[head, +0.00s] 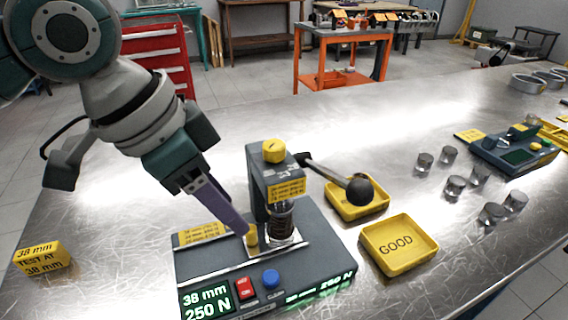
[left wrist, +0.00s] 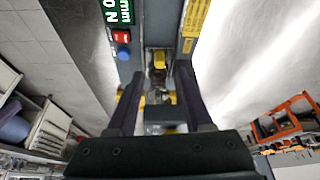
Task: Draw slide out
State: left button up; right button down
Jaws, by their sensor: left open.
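The spring tester (head: 340,262) stands on the steel bench, with a dark base, an upright column and a display reading 38 mm and 250 N. A light metal slide plate (head: 266,254) lies on its base and carries a small yellow knob (head: 252,240). A dark coil spring (head: 282,218) stands upright at the column. My left gripper (head: 241,228) points down at the knob, its purple finger overlapping or very near it. In the left wrist view its two fingers (left wrist: 158,105) are apart, with yellow parts beyond them; contact cannot be told. My right gripper is out of view.
A lever with a black ball (head: 360,189) sticks out right of the column, above a yellow tray (head: 342,210). A yellow GOOD tray (head: 388,262) lies right of the tester. A yellow sign block (head: 43,258) stands left. Several metal cylinders (head: 455,185) stand farther right.

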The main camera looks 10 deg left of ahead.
aim_at(271, 230)
pick_arm(q)
jog(key=b+x, duration=0.1)
jog(key=x, duration=0.4)
jog(key=shift+d+f, duration=0.1)
jog(key=shift+f, duration=0.25)
grip_shut()
dwell(1.1)
